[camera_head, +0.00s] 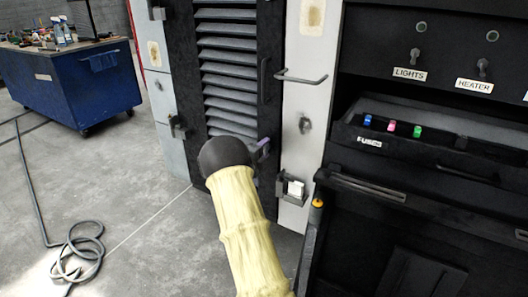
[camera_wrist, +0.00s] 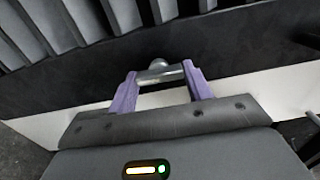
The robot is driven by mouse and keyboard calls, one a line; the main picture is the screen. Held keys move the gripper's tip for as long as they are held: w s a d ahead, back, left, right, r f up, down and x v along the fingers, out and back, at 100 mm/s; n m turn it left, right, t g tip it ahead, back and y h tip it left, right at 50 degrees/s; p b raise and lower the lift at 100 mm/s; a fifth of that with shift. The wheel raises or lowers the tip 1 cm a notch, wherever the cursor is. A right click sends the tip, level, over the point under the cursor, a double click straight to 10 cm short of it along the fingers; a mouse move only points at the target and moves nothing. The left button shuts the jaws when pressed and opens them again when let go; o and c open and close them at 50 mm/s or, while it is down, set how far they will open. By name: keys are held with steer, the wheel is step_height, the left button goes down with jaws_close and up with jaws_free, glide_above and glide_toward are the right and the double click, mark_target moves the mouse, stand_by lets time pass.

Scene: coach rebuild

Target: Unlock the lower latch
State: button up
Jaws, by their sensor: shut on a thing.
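A silver metal latch piece (camera_wrist: 160,74), a short bar with a rounded knob behind it, shows at the edge of the black slatted door (camera_wrist: 225,45) in the wrist view. My gripper (camera_wrist: 159,70) has purple fingers on either side of this bar, touching its ends, so it is shut on it. In the head view, my gripper (camera_head: 263,146) is at the lower right of the slatted door (camera_head: 228,60), and the latch piece is hidden or too small to make out there.
A bar handle (camera_head: 300,77) sticks out above my gripper. A bracket with a white block (camera_head: 293,188) is at lower right. A black console (camera_head: 430,150) fills the right. A blue cart (camera_head: 65,88) stands far left; a hose (camera_head: 78,250) lies on open floor.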

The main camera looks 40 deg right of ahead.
steer(key=o, duration=1)
steer(key=shift+a, duration=0.1)
steer(key=p+v, duration=0.1)
steer(key=v, duration=1.6)
steer(key=shift+s+a+f, duration=0.1)
steer(key=shift+a, duration=0.05)
